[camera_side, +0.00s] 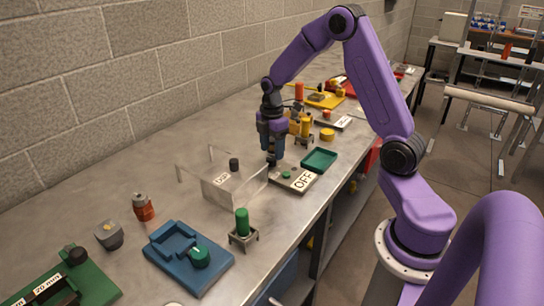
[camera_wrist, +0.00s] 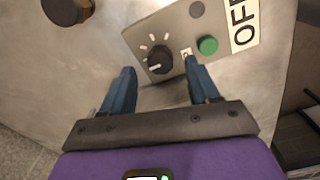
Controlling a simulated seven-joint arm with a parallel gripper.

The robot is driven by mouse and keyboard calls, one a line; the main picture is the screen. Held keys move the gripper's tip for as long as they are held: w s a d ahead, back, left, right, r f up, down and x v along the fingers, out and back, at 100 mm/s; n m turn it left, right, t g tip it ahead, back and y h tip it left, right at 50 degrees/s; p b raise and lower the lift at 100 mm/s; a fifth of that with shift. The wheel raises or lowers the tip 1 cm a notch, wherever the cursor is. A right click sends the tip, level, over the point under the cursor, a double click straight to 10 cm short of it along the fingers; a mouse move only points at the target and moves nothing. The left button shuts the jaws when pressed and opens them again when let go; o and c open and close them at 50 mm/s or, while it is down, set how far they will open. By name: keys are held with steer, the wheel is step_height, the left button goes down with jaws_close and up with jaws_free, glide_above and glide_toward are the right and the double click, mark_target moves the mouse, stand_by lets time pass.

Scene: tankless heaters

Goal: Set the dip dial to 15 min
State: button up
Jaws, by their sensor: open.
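A grey panel (camera_wrist: 175,30) carries a black dial (camera_wrist: 160,59) with white tick marks around it, a green button (camera_wrist: 207,45) and an "OFF" label (camera_wrist: 243,20). The same panel (camera_side: 305,191) shows in the side view, its dial hidden by my gripper. My gripper (camera_wrist: 160,70) is open, its two blue fingers on either side of the dial's near edge; I cannot tell if they touch it. It also shows over the panel in the side view (camera_side: 271,163). A green board (camera_side: 98,287) at the lower left has a black knob (camera_side: 78,256) and a "20 min" label (camera_side: 47,285). No "15 min" mark is readable.
A clear box labelled "120" (camera_side: 222,187) stands left of my gripper. A green tray (camera_side: 320,159) lies at its right. A green cylinder on a stand (camera_side: 242,226) and a blue fixture (camera_side: 172,243) are nearer the camera. The wall runs behind the bench.

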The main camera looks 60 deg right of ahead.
mark_target(272, 158)
steer(key=shift+f, duration=1.75)
steer(key=c, duration=1)
steer(key=shift+c, duration=0.2)
